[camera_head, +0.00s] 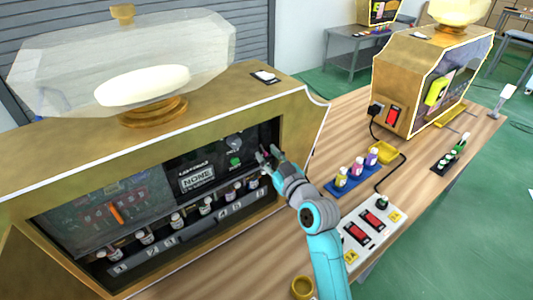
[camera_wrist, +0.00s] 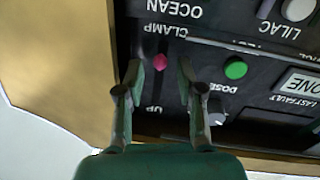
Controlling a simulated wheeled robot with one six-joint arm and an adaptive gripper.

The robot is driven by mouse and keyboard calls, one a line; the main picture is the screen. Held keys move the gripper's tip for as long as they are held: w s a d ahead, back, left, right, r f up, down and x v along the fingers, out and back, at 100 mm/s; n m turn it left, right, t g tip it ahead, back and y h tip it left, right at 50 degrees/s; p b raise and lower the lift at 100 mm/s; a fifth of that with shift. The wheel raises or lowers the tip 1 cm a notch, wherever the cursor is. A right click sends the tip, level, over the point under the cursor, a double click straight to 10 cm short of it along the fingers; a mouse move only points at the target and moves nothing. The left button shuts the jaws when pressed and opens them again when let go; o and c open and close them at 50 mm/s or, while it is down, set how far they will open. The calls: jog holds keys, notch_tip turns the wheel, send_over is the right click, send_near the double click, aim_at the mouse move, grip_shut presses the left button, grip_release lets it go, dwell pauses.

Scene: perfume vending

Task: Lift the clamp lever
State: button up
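The clamp lever shows in the wrist view as a pink-red knob (camera_wrist: 160,62) below the upside-down word CLAMP; the word UP is further down the panel. My gripper (camera_wrist: 160,78) is open, with one finger on each side of the knob in the picture. I see no contact, and the depth between fingertips and knob is hard to judge. In the head view my gripper (camera_head: 267,156) is at the right end of the dark machine panel (camera_head: 160,180).
A green button (camera_wrist: 236,69) and a grey DOSE knob (camera_wrist: 217,117) sit close beside the right finger. The machine's gold frame (camera_head: 302,130) borders the panel. Small bottles (camera_head: 205,206) line its lower shelf. A power strip (camera_head: 372,228) and a blue bottle tray (camera_head: 352,178) stand right.

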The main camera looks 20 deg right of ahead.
jog(key=shift+w+a, duration=0.15)
jog(key=shift+w, duration=0.55)
grip_shut()
